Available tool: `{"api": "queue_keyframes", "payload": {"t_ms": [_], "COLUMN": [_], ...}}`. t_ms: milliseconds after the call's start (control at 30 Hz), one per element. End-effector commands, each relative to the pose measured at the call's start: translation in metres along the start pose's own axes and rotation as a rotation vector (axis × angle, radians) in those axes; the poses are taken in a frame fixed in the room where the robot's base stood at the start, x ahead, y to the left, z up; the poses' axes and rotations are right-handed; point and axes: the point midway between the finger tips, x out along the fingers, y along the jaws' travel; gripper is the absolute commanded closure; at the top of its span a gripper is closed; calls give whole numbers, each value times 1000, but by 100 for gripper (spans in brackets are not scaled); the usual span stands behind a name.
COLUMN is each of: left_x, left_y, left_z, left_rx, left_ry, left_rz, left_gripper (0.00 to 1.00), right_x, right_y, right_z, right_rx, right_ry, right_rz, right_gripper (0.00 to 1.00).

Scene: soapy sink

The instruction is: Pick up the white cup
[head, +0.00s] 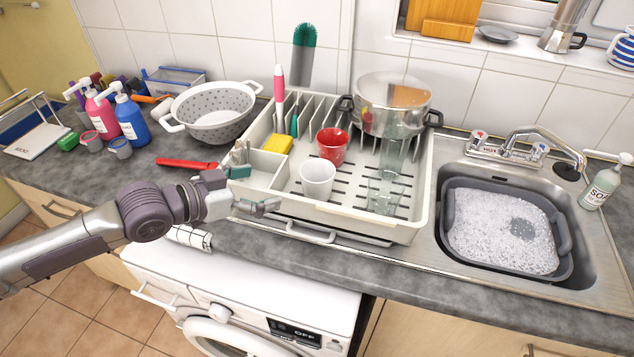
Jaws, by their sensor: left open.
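The white cup (317,180) stands in the front left part of the dish rack (345,211), its open rim facing up. A red cup (332,146) stands just behind it. Clear glasses (384,194) stand to its right. My left gripper (268,190) reaches in from the left at the rack's front left corner. Its fingers are apart and empty, a short way left of the white cup and not touching it. My right gripper is not in view.
A steel pot (392,104) sits at the back of the rack, with a yellow sponge (277,145) to its left. A colander (213,112) and a red-handled item (187,163) lie left. The sink basin (451,237) holds suds. Counter front is clear.

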Motion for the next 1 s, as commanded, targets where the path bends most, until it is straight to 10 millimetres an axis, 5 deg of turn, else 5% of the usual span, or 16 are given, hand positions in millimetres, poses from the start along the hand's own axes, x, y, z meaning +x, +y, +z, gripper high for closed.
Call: {"api": "queue_keyframes", "payload": {"t_ms": [400,1000], "left_x": [71,134], "left_y": [-1,0], "left_z": [-3,-3], "left_rx": [-4,-1], "left_ry": [3,4], "left_rz": [0,-1], "left_gripper": [0,0], "right_x": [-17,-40], "right_y": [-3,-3], "right_z": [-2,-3], "right_rx": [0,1], "right_ry": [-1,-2], "right_rz": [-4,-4], "right_gripper": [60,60]}}
